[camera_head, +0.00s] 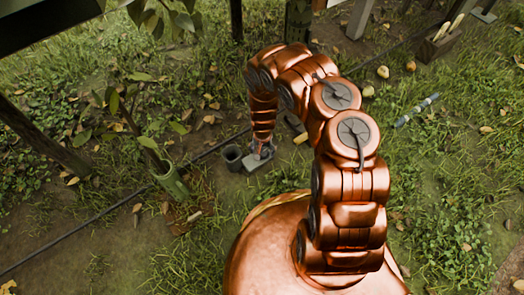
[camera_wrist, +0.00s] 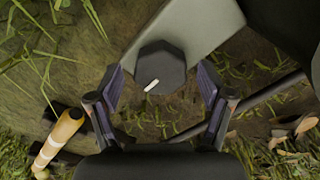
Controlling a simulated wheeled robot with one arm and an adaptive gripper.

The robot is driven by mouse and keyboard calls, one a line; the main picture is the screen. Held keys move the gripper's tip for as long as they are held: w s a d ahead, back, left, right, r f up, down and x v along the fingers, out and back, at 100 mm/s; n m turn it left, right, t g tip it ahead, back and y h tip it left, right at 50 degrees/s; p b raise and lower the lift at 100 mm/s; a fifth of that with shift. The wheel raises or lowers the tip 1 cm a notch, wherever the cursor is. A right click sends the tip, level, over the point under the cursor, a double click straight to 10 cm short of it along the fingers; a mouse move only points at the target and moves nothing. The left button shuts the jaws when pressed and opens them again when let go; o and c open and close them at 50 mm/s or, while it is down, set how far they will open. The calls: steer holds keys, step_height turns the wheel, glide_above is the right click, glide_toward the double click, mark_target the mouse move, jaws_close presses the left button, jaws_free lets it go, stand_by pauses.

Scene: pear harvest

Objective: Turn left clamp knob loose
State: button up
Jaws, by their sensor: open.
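A dark, many-sided clamp knob (camera_wrist: 168,57) with a short white mark on its face sits on a pale grey clamp body (camera_wrist: 195,22) in the wrist view. My gripper (camera_wrist: 160,76) is open, with one finger on each side of the knob. Gaps show between fingers and knob in this view; I cannot tell the depth between them. In the head view my arm reaches down to the grey clamp (camera_head: 257,163) near the ground, and my gripper (camera_head: 262,149) is small there and largely hides the knob. I cannot tell whether a second knob is there.
A green tube (camera_head: 172,181) stands around a thin trunk farther left. A dark hose (camera_head: 100,216) runs along the ground. A yellow-and-white handled item (camera_wrist: 58,142) lies lower left in the wrist view.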

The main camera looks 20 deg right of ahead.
steer(key=c, duration=1.2)
steer(key=shift+o, duration=0.2)
steer(key=shift+s+n+p, duration=0.1)
steer(key=shift+n+p, duration=0.2)
steer(key=n+p, duration=0.2)
steer(key=shift+r+n, duration=0.15)
steer(key=shift+n, duration=0.15)
steer(key=n+p, duration=0.3)
steer(key=n, duration=0.2)
steer(key=shift+p, duration=0.3)
steer(key=n+p, duration=0.1)
steer(key=n, duration=0.2)
steer(key=shift+p, duration=0.35)
steer(key=n+p, duration=0.1)
steer(key=n, duration=0.1)
steer(key=shift+n+p, duration=0.35)
steer(key=shift+n, duration=0.05)
steer(key=shift+n+p, duration=1.1)
steer(key=shift+n, duration=0.9)
steer(key=shift+a, duration=0.1)
